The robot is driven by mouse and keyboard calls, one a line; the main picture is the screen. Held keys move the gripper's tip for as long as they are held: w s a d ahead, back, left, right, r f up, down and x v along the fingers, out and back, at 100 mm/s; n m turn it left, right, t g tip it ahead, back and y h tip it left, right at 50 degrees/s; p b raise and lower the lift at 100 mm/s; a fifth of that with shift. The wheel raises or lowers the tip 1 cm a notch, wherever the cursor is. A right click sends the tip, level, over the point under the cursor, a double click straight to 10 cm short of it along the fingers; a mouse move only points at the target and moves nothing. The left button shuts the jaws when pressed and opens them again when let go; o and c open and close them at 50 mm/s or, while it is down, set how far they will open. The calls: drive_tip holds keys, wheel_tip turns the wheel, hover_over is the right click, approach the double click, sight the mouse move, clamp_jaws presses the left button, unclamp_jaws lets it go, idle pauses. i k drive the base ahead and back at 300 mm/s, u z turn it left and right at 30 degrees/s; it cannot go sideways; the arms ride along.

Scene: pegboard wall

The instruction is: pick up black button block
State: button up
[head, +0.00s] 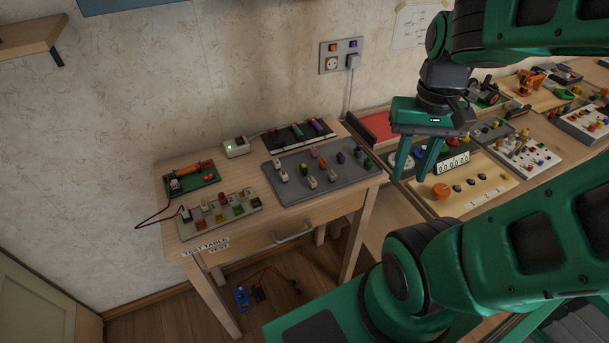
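My gripper (411,175) hangs with fingers pointing down to the right of the test table. Its two green fingers are apart, and nothing shows between them. On the table, a grey board (345,181) holds several small coloured and pale blocks. A pale board (248,212) at the front left holds more small blocks, including a dark-topped one (186,214) at its left end. I cannot tell which block is the black button block; they are too small.
The wooden test table (290,214) also holds a green device (194,180), a white box (236,147) and a dark tray (299,136). A pale wall with a socket panel (341,55) stands behind. The right-hand bench is crowded with panels, including one with an orange knob (441,191).

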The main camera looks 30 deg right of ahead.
sight(303, 171)
drive_tip(key=k, duration=0.45)
drive_tip(key=z, duration=1.9)
drive_tip(key=k, duration=0.8)
drive_tip(key=u, duration=1.75)
drive_tip(key=i, duration=1)
drive_tip(key=u, duration=0.05)
